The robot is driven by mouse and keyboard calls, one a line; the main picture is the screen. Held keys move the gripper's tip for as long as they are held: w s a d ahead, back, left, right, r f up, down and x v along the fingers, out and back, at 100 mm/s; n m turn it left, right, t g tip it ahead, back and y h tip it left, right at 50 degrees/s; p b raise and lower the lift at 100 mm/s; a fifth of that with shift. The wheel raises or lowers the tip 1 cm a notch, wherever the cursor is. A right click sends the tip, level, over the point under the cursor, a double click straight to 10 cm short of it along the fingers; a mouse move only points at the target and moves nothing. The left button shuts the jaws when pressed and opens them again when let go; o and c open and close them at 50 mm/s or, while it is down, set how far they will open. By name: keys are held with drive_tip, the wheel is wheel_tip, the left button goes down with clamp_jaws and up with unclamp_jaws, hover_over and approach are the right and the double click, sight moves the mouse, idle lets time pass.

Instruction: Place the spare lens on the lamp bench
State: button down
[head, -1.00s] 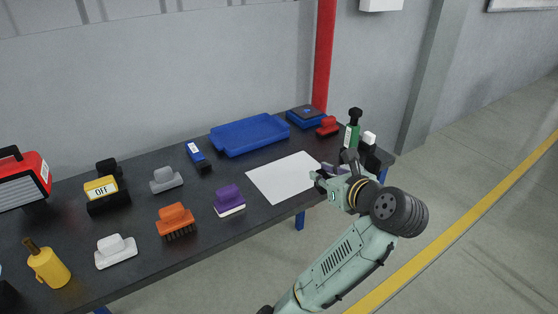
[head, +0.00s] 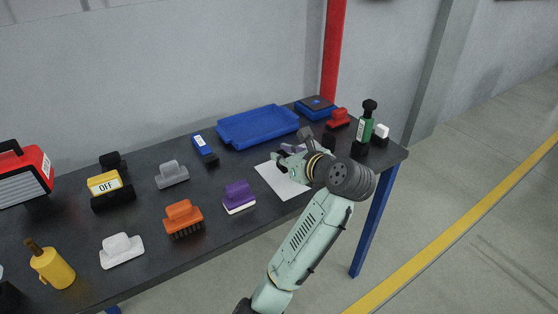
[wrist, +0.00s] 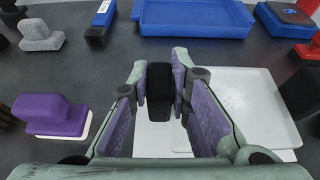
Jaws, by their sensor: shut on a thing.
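My gripper (head: 290,152) is over the white sheet on the dark bench (head: 75,220). In the wrist view my gripper (wrist: 160,90) is shut on a small black block (wrist: 160,88), which stands upright between the purple pads. I cannot tell from its look whether this block is the spare lens. Below it is the left part of the white sheet (wrist: 250,98), which also shows in the head view (head: 278,182). Whether the block touches the sheet is hard to tell. No other thing is clearly a lens.
A purple block with a white base (head: 238,196) is left of the sheet. A blue tray (head: 258,140) lies behind. A black piece (wrist: 299,92) is at the sheet's right edge. A green bottle (head: 362,132) and a red piece (head: 338,118) are at right. Several items crowd the left.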

drive_tip(key=shift+w+a, duration=0.45)
drive_tip(key=shift+w, duration=0.2)
drive_tip(key=shift+w+a+p, duration=0.3)
drive_tip(key=shift+w+a, duration=0.05)
drive_tip(key=shift+w, duration=0.15)
wheel_tip(320, 180, down, 3)
drive_tip(key=shift+r+p, duration=0.1)
drive_tip(key=shift+p, duration=0.2)
drive_tip(key=shift+d+f, duration=0.1)
drive_tip(key=shift+f, duration=0.35)
drive_tip(key=shift+f, duration=0.1)
drive_tip(key=shift+f, duration=0.15)
drive_tip(key=c, duration=1.5)
unclamp_jaws()
